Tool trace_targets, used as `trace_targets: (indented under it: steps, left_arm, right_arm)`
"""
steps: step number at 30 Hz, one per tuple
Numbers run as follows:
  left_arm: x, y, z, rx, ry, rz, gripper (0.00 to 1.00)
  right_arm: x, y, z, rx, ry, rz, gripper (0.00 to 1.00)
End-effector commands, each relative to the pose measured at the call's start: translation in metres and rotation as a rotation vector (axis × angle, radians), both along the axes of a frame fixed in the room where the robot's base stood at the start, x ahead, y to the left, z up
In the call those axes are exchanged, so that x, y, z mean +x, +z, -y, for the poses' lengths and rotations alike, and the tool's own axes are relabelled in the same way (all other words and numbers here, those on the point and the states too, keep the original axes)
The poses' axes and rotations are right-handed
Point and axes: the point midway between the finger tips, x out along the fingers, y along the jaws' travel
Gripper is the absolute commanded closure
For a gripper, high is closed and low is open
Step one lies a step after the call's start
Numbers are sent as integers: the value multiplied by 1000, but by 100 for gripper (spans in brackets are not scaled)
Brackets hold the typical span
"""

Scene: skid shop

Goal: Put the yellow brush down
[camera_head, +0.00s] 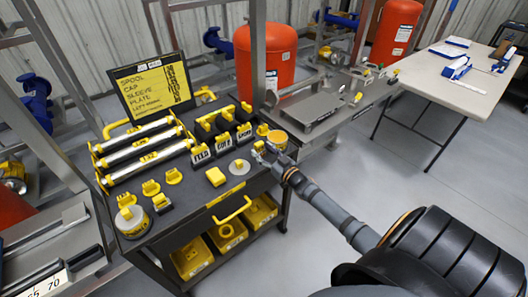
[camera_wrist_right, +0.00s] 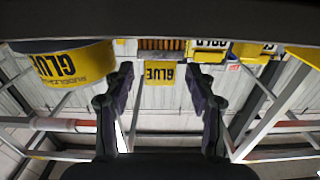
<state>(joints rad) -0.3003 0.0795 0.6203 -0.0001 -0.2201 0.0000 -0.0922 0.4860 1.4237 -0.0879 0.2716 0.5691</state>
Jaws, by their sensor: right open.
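A yellow piece marked GLUE (camera_wrist_right: 160,75), with brown bristle-like strips above it, shows between and beyond the fingers in the right wrist view. I take it to be the yellow brush. My right gripper (camera_wrist_right: 160,105) is open, with a finger on either side of that piece and no clear contact. In the head view my right gripper (camera_head: 266,153) is at the right edge of the dark cart top, beside a yellow can (camera_head: 277,137). The brush is hard to pick out there among small yellow parts. My left gripper is not in view.
A larger yellow GLUE can (camera_wrist_right: 68,66) stands close on the left in the wrist view. Yellow bins (camera_head: 228,233) sit below. A pale table (camera_head: 459,84) stands at right.

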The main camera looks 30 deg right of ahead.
Motion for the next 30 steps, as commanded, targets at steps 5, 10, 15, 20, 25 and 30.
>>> trace_targets:
  steps: [5, 10, 15, 20, 25, 30]
  left_arm:
    - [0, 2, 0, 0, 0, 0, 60]
    - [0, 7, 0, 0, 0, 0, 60]
    - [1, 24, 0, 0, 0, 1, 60]
    - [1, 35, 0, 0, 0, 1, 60]
    - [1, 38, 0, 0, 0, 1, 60]
    - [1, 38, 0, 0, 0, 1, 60]
  right_arm:
    - [0, 2, 0, 0, 0, 0, 44]
    - [-19, 2, 2, -2, 2, -4, 44]
    - [-60, 6, 4, -1, 2, -7, 44]
    - [-96, 4, 7, 0, 1, -5, 44]
    - [-116, 2, 9, -1, 1, -2, 44]
    - [-120, 2, 10, 0, 0, 1, 44]
